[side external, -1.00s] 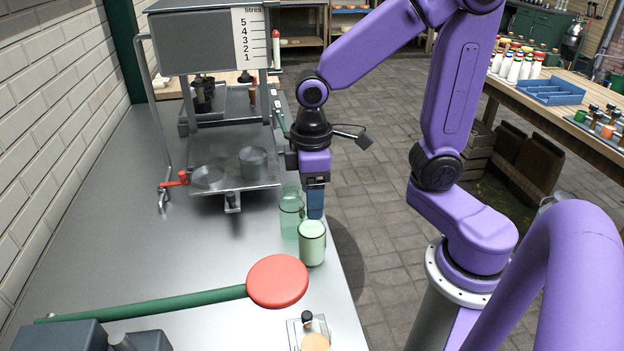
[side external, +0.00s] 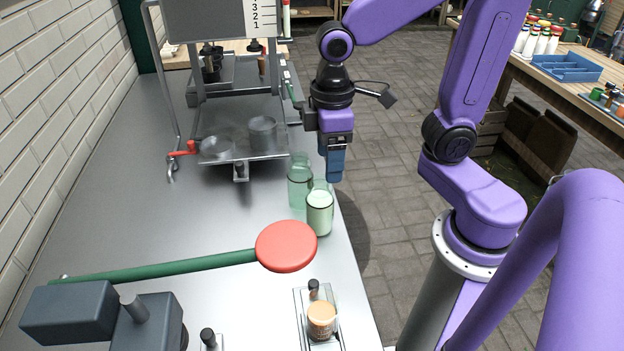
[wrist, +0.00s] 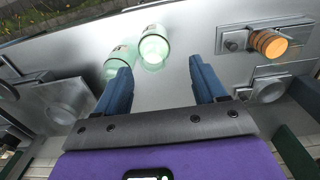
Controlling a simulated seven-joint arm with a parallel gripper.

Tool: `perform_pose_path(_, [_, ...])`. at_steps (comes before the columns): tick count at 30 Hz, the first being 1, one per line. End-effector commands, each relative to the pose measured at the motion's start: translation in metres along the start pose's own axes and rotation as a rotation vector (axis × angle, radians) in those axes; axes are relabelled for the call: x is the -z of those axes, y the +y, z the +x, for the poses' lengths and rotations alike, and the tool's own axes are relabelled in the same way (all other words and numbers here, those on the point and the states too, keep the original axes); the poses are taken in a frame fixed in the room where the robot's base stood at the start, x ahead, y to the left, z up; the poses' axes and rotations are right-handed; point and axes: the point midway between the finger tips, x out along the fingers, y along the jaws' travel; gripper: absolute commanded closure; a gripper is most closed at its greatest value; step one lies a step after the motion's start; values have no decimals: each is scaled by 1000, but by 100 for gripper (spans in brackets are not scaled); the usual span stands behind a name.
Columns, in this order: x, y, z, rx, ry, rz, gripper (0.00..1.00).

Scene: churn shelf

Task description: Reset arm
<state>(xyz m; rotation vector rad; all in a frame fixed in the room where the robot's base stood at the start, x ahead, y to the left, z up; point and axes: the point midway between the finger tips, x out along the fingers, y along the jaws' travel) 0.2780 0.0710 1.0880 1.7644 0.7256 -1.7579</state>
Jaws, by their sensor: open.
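My gripper (side external: 335,165) hangs from the purple arm above the bench's right edge, fingers pointing down. In the wrist view its two blue fingers (wrist: 164,84) are spread apart with nothing between them. A green glass jar with pale contents (side external: 319,212) stands on the bench just below the gripper, apart from it in the wrist view. A second, clearer green jar (side external: 299,187) stands beside and behind it. Both jars show in the wrist view beyond the fingers, one near the middle (wrist: 154,47) and one at the left (wrist: 118,62).
A red disc (side external: 286,246) on a green lever lies across the front bench. An orange-topped piece (side external: 321,320) sits on a small plate in front. A metal stand with a tray and pans (side external: 262,135) is behind left. The middle of the bench (side external: 180,220) is clear.

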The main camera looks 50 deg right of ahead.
Motion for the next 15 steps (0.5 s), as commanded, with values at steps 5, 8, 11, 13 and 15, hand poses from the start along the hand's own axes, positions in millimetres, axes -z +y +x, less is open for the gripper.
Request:
perform_pose_path(5, [-26, -22, 5, 2, 9, -97, 30])
perform_pose_path(8, [-42, -34, 7, 3, 13, -151, 30])
perform_pose_path(11, [-58, -45, 10, 5, 18, -202, 30])
perform_pose_path(13, [-68, -52, 12, 6, 22, -236, 30])
perform_pose_path(15, [-77, -58, 14, 7, 23, -264, 30])
